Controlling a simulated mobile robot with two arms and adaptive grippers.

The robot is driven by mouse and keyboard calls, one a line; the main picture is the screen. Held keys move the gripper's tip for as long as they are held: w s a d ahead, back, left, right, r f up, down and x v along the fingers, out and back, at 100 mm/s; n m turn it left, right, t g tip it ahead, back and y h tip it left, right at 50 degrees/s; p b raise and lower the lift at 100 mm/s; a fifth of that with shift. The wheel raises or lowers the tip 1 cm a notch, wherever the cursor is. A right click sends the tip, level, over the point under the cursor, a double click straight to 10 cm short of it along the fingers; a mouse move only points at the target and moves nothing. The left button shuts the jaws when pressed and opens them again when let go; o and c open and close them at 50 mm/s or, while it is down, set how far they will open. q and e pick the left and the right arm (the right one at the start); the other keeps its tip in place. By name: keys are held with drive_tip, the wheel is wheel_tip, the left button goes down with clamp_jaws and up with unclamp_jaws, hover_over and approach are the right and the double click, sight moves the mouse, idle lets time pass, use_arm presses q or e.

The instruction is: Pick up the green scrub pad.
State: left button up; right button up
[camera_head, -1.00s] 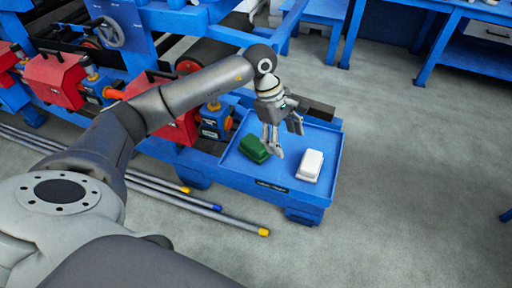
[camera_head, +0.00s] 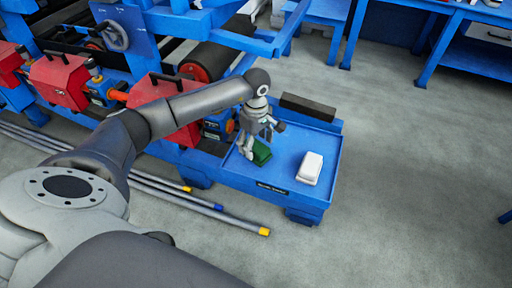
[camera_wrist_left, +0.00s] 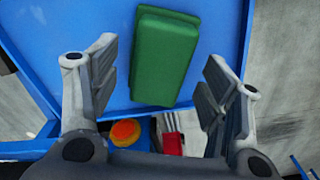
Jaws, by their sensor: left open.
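The green scrub pad (camera_head: 261,153) lies on the blue tray table (camera_head: 278,180), partly hidden by my left gripper (camera_head: 254,144) in the head view. In the left wrist view the green scrub pad (camera_wrist_left: 164,57) shows as a thick two-layer block, slightly tilted. My left gripper (camera_wrist_left: 160,90) is open and empty. Its two fingers stand apart to the left and right, with the pad ahead of and between their lines. I see no contact between fingers and pad. My right gripper is not in view.
A white pad (camera_head: 310,167) lies on the same tray, to the right of the green one. A dark block (camera_head: 308,107) stands at the tray's back edge. Blue machinery with red boxes (camera_head: 165,105) rises to the left. Several poles (camera_head: 170,195) lie on the floor at left.

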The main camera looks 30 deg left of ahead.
use_arm(q)
drive_tip(key=shift+f, duration=0.9)
drive_tip(key=shift+c, duration=0.3)
drive_tip(key=c, duration=1.2)
drive_tip(key=shift+o, duration=0.2)
drive_tip(key=shift+r, duration=0.15)
